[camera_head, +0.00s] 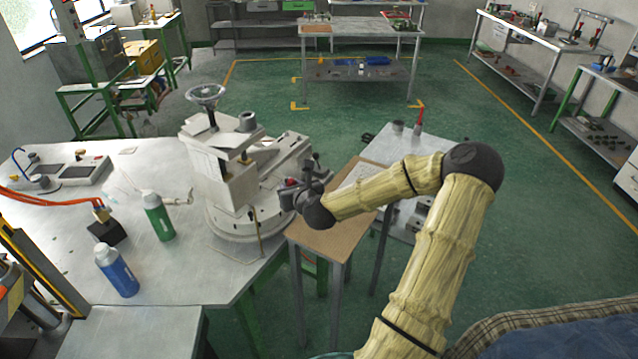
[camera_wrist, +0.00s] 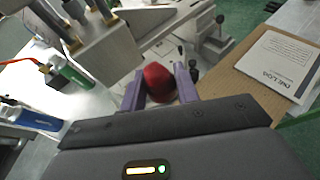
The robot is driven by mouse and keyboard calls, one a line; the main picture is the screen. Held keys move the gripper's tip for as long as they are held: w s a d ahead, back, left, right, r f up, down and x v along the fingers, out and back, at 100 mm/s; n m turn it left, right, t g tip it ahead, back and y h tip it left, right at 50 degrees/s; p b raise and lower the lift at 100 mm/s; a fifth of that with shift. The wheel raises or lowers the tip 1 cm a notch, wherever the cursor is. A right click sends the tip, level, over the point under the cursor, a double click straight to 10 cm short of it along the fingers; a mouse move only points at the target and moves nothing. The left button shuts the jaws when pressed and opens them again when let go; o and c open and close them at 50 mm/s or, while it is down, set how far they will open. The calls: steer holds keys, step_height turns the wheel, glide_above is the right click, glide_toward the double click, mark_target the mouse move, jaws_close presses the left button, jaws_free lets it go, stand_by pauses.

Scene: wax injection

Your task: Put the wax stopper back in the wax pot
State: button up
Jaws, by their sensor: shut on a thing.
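A red rounded thing, which looks like the wax stopper (camera_wrist: 159,82), sits between the two purple fingers of my gripper (camera_wrist: 161,76) in the wrist view. My gripper is shut on it. In the head view my gripper (camera_head: 294,188) is at the right side of a pale machine (camera_head: 232,187) with a handwheel and a round base. Only a bit of red shows there. The machine also shows in the wrist view (camera_wrist: 112,48), ahead of the fingers. I cannot tell which part is the wax pot's opening, or whether the stopper touches anything.
A green bottle (camera_head: 158,217) and a blue bottle (camera_head: 117,271) stand on the metal table (camera_head: 190,262), left of the machine. A small brown-topped table (camera_head: 334,240) lies under my wrist. A printed booklet (camera_wrist: 277,62) lies on it. Green floor is open behind.

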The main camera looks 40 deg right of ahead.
steer(key=s+a+r+n+g+y+p, duration=0.1)
steer(key=a+r+n+y+p, duration=0.3)
steer(key=a+r+p, duration=0.3)
steer(key=s+a+r+n+g+y+p, duration=0.1)
steer(key=a+r+n+y+p, duration=0.4)
steer(key=a+r, duration=0.8)
step_height(320, 180, up, 5)
steer(key=shift+s+a+r+y+p, duration=0.1)
steer(key=shift+s+a+y+p, duration=0.1)
steer(key=shift+s+y+p, duration=0.5)
steer(key=shift+w, duration=0.4)
